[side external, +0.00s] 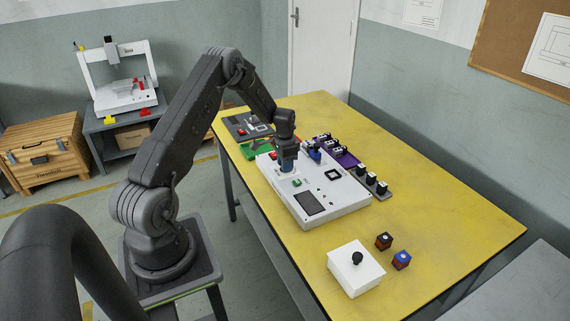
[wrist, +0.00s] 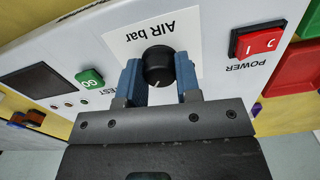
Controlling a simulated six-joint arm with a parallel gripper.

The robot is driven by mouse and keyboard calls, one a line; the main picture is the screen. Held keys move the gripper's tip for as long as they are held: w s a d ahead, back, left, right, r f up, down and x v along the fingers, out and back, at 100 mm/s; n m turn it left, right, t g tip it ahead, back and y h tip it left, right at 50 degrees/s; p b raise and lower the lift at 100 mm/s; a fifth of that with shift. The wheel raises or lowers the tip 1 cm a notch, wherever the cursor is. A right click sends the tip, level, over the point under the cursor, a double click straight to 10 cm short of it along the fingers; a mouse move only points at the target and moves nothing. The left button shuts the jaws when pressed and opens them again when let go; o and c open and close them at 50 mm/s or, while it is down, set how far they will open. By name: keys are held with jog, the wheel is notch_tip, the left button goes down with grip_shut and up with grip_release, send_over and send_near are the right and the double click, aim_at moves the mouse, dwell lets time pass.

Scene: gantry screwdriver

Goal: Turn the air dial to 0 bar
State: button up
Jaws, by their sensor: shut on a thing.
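The air dial (wrist: 157,64) is a round black knob under the upside-down label "AIR bar" in the wrist view. A short pale mark near its lower edge shows; I see no readable scale numbers around it. My gripper (wrist: 158,80) has its two blue fingers on either side of the dial, shut on it. In the side view my gripper (side external: 288,165) points down onto the white control panel (side external: 340,210), and hides the dial there. The red power switch (wrist: 256,41) and green GO button (wrist: 89,78) sit on either side of the dial.
The panel lies on the yellow table (side external: 440,195), with its dark screen (side external: 311,203). Behind it are a purple tray (side external: 347,159) and a grey strip with black-topped pieces (side external: 372,182). The table's right side is clear.

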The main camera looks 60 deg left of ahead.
jog(key=shift+n, duration=0.3)
jog(key=n, duration=0.4)
jog(key=shift+n, duration=0.3)
jog(key=n, duration=0.4)
jog(key=shift+n, duration=0.3)
jog(key=n, duration=0.5)
jog(key=shift+d+n, duration=0.1)
jog(key=shift+n, duration=2.4)
jog(key=shift+f, duration=0.1)
jog(key=o, duration=0.9)
